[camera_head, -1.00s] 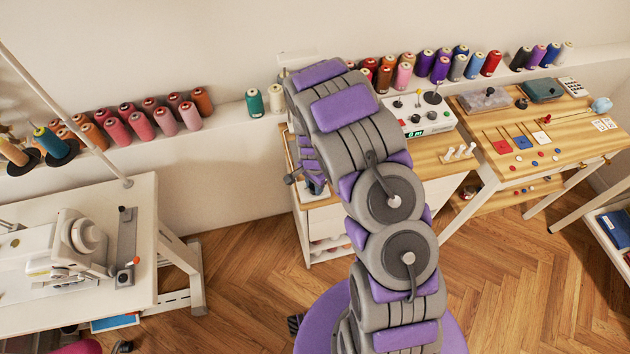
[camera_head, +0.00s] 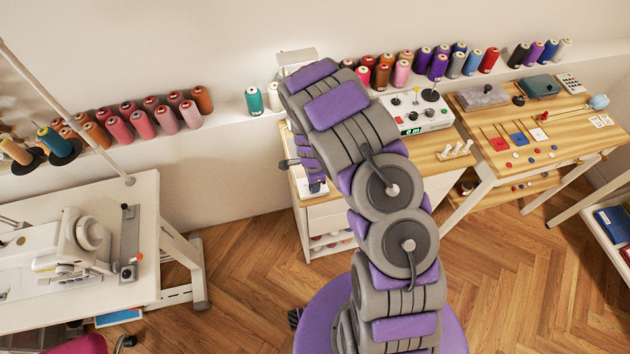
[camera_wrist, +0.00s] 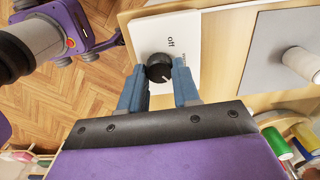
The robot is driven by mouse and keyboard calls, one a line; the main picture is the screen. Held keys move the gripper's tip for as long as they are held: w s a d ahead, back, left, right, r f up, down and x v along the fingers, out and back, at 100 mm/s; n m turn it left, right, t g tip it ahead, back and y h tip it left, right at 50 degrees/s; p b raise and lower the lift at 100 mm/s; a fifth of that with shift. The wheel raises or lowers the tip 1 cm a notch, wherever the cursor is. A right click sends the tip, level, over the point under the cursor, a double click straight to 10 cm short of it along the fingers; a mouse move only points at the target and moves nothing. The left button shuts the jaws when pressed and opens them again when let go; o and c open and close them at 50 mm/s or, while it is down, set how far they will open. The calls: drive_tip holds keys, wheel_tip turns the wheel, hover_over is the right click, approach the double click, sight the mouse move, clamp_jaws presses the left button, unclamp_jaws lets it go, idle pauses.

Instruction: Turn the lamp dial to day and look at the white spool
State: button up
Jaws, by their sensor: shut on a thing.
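In the wrist view a black round dial (camera_wrist: 158,68) sits on a white plate (camera_wrist: 183,27) that carries the word "off" and another label partly hidden by a finger. My gripper (camera_wrist: 159,76) has its two blue fingers on either side of the dial and is shut on it. A pale mark shows on the dial's face near its lower right. A white spool (camera_wrist: 300,62) stands on a grey sheet to the right of the plate, cut by the picture's edge.
Green (camera_wrist: 277,143) and other spools lie at the wrist view's lower right. In the head view the wooden cabinet (camera_head: 318,212) stands behind my arm, a control box (camera_head: 417,112) on its right. A sewing machine table (camera_head: 145,235) is at left. Wood floor is open between.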

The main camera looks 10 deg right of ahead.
drive_tip(key=shift+a, duration=0.15)
drive_tip(key=o, duration=1.1)
drive_tip(key=shift+a, duration=0.3)
drive_tip(key=shift+c, duration=0.2)
drive_tip(key=shift+d, duration=0.15)
drive_tip(key=shift+d+r, duration=0.25)
drive_tip(key=shift+r, duration=0.25)
wheel_tip(320, 180, up, 16)
drive_tip(key=p, duration=0.1)
drive_tip(key=shift+a+r, duration=0.15)
drive_tip(key=shift+a, duration=0.25)
